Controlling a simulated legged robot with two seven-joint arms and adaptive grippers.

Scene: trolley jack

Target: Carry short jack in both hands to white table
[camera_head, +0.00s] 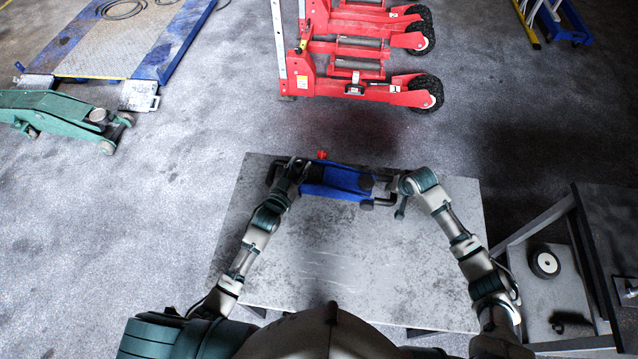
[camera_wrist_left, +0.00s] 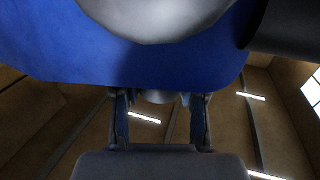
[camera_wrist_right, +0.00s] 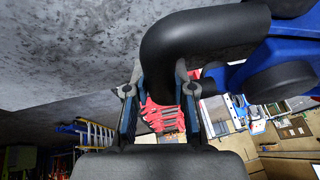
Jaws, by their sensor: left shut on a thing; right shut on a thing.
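The short blue jack (camera_head: 338,183) is between my two grippers at the far edge of the worn pale table (camera_head: 340,265). Whether it touches the top or hangs just above it, I cannot tell. My left gripper (camera_head: 285,172) is shut at the jack's left end; in the left wrist view the blue body (camera_wrist_left: 130,62) fills the top, and the fingers' contact is partly hidden. My right gripper (camera_head: 390,186) is shut on the jack's right end; in the right wrist view its fingers (camera_wrist_right: 158,100) sit around the black bent handle bar (camera_wrist_right: 165,50).
A red lifting machine with black wheels (camera_head: 365,55) stands beyond the table. A green jack (camera_head: 65,115) and a blue-edged ramp (camera_head: 125,50) lie at the left. A dark frame (camera_head: 610,230) and a grey cart with a wheel (camera_head: 555,290) stand close at the right.

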